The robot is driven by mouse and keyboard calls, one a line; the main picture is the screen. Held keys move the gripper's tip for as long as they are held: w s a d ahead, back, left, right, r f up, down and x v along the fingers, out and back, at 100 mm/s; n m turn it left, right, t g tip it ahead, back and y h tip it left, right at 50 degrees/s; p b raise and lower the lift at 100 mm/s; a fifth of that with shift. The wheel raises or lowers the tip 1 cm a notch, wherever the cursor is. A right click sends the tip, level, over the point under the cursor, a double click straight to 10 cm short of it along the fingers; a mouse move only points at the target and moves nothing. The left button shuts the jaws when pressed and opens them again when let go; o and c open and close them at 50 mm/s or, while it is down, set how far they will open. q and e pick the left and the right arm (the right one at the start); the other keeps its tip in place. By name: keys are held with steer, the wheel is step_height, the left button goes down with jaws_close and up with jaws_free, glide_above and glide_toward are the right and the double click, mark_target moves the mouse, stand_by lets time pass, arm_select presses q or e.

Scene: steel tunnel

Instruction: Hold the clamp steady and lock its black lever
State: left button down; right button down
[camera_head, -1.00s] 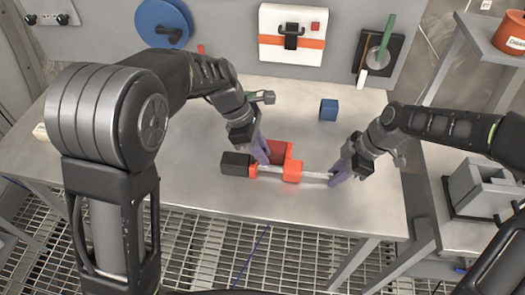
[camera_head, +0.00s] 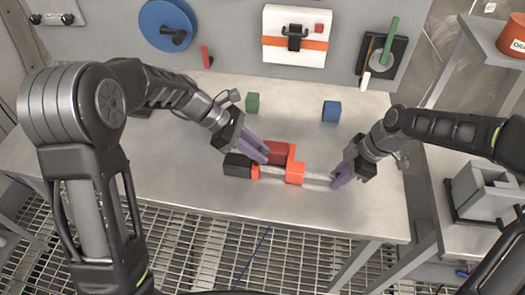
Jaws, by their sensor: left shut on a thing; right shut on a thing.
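The clamp (camera_head: 294,172) lies near the front of the steel table, with orange parts on a silver bar and a black piece (camera_head: 237,165) at its left end. I cannot tell whether that piece is the lever. A dark red block (camera_head: 278,149) sits against the clamp's far side, left of the upright orange jaw. My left gripper (camera_head: 264,157) is shut on the clamp near its left orange part; its fingers hide the exact contact. My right gripper (camera_head: 338,182) is shut on the bar's right end.
A green block (camera_head: 252,102) and a blue block (camera_head: 331,111) stand farther back on the table (camera_head: 200,240). The back panel carries a blue disc (camera_head: 167,26), a white box (camera_head: 297,36) and a small red handle (camera_head: 206,57). A side shelf is at right.

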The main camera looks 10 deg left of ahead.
mark_target(248, 162)
arm_select(q)
steer(key=h, duration=0.1)
steer(key=a+h, duration=0.1)
steer(key=h, duration=0.1)
steer(key=a+h, duration=0.1)
steer(key=shift+f+h, duration=0.2)
steer(key=shift+h, duration=0.1)
steer(key=h, duration=0.2)
steer(key=a+h, duration=0.1)
steer(key=h, duration=0.1)
steer(key=shift+s+f, duration=0.15)
steer(key=shift+f, duration=0.25)
arm_select(e)
steer(key=shift+a, duration=0.1)
arm_select(q)
steer(key=shift+h, duration=0.3)
steer(key=shift+a+r, duration=0.1)
steer(key=c, duration=1.6)
jaws_free()
steer(key=shift+a, duration=0.1)
steer(key=shift+o, duration=0.2)
steer(key=shift+a+f, duration=0.2)
steer(key=shift+a, duration=3.55)
